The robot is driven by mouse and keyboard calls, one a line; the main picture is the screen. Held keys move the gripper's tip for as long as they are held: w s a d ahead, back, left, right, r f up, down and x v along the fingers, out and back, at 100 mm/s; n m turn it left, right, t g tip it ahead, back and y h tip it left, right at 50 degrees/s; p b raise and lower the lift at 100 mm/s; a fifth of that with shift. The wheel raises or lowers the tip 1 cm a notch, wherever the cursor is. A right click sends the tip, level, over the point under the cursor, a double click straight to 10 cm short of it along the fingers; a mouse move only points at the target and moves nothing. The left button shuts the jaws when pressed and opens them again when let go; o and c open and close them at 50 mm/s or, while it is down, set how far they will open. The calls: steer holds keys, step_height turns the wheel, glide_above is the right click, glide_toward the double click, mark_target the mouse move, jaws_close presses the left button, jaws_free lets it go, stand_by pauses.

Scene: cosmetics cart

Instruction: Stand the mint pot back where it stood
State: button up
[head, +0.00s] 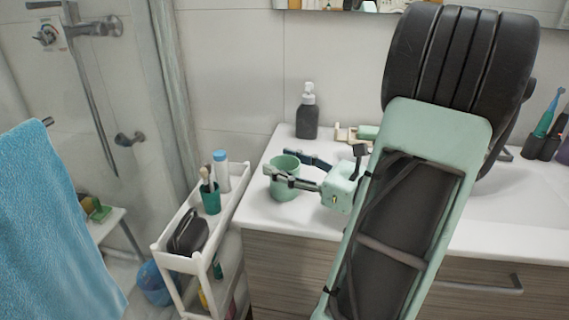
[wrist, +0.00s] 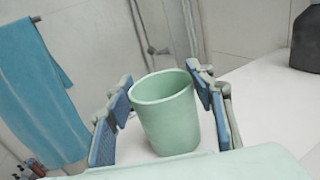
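The mint pot (head: 284,182) is upright at the left end of the white counter and appears to rest on it. It also shows in the middle of the wrist view (wrist: 168,118), empty inside. My gripper (head: 287,162) reaches in from the right, with one finger in front of the pot and one behind it. In the wrist view the blue finger pads (wrist: 160,98) are spread on either side of the pot, with gaps showing beside its lower walls. The gripper looks open around the pot. Contact near the rim is hard to tell.
A dark soap dispenser (head: 307,118) stands behind the pot, with a small tray (head: 345,137) to its right. A white cart (head: 167,258) with a green toothbrush cup (head: 210,198) stands left of the counter. A blue towel (head: 55,225) hangs far left.

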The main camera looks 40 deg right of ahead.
steer(key=o, duration=0.4)
steer(key=shift+o, duration=0.2)
steer(key=shift+s+r, duration=0.1)
steer(key=shift+r, duration=0.1)
steer(key=p+v, duration=0.1)
steer(key=v, duration=1.1)
steer(key=shift+a, duration=0.1)
